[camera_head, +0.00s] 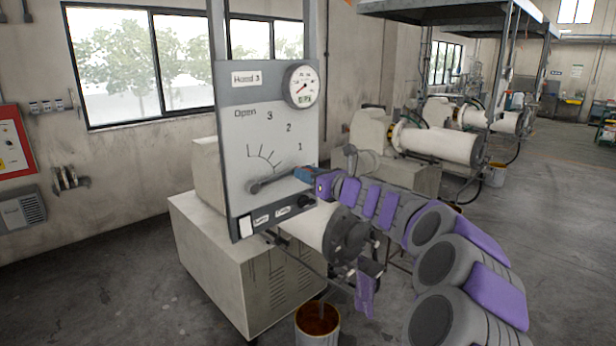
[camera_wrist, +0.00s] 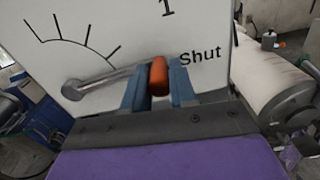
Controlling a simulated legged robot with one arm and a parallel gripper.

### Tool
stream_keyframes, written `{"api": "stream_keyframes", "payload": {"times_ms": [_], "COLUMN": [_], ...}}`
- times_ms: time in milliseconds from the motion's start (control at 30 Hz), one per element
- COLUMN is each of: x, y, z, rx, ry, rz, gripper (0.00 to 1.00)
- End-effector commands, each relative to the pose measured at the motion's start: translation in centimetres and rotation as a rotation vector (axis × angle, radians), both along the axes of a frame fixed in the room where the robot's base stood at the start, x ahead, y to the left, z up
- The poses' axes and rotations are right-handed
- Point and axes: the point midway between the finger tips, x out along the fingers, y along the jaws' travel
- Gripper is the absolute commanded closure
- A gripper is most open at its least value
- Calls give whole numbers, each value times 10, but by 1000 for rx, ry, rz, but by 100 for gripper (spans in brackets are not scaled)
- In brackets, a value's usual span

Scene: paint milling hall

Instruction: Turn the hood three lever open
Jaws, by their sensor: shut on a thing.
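The hood three panel (camera_head: 262,110) is a grey-framed plate labelled "Hood 3", with "Open", 3, 2 and 1 marked around a dial arc. Its lever (camera_head: 275,182) points right and slightly up from a pivot at the left. In the wrist view the grey lever (camera_wrist: 105,82) ends in an orange grip (camera_wrist: 158,77) beside the word "Shut". My gripper (camera_head: 302,174) reaches in from the right. In the wrist view its blue fingers (camera_wrist: 158,86) stand on either side of the orange grip, shut on it.
A round gauge (camera_head: 303,87) sits at the panel's upper right. A cream milling machine (camera_head: 213,250) with a horizontal cylinder (camera_head: 318,226) stands below and behind the panel. A bucket (camera_head: 318,320) stands on the floor in front. Open floor lies at the left.

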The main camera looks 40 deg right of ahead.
Motion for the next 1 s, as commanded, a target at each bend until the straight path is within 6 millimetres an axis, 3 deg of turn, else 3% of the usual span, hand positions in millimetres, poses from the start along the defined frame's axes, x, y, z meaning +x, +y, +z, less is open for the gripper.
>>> {"api": "stream_keyframes", "payload": {"times_ms": [467,1000], "x": [-2,-6], "y": [16,64], "z": [56,107], "rx": [-394,-907], "ry": [-35,-77], "rz": [1,-2], "gripper": [100,100]}}
